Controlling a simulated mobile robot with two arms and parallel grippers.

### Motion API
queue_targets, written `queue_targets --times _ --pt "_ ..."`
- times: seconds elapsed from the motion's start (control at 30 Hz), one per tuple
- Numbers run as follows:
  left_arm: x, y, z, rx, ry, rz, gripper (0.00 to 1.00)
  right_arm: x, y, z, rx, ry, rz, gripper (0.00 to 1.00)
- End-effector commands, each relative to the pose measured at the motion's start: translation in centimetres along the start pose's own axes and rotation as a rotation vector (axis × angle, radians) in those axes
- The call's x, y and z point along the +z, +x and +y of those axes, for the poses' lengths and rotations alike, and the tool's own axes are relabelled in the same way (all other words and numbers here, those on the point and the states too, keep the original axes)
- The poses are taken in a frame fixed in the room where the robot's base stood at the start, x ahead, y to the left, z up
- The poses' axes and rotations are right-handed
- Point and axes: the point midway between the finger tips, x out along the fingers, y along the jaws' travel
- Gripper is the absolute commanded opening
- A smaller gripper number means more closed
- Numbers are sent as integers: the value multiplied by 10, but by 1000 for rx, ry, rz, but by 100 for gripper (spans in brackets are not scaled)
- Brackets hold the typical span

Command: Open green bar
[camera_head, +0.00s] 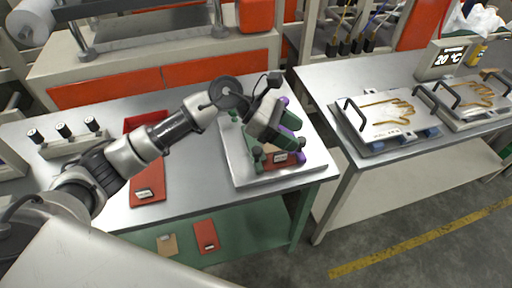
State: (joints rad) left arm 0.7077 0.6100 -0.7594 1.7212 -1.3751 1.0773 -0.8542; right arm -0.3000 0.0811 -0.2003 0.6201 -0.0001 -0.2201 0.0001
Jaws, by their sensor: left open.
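A pale plate (240,168) lies on the left metal table and bears a small fixture with green and purple parts. A green part (258,156) shows at the fixture's front left. My left gripper (276,134) reaches in from the left and is over the fixture, open. It hides much of the fixture's middle, so I cannot tell whether its fingers touch the green bar or how the bar sits. My right gripper is not in view.
Red trays (150,180) lie left of the plate, partly behind my arm. A stand with black knobs (64,138) is at the far left. On the right table, panels (385,118) with glove shapes and black handles lie beside a temperature display (446,58). A floor gap separates the tables' fronts.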

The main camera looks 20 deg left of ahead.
Motion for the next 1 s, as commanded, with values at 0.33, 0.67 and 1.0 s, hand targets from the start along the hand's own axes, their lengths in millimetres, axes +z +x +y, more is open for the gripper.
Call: queue_targets --times 0.33,0.67,1.0 --pt "-62 -99 35 -99 229 688 56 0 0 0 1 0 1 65" --pt "-86 -84 34 -116 230 736 56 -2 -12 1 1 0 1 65" --pt "-126 -39 33 -115 230 732 56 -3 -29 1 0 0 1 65"
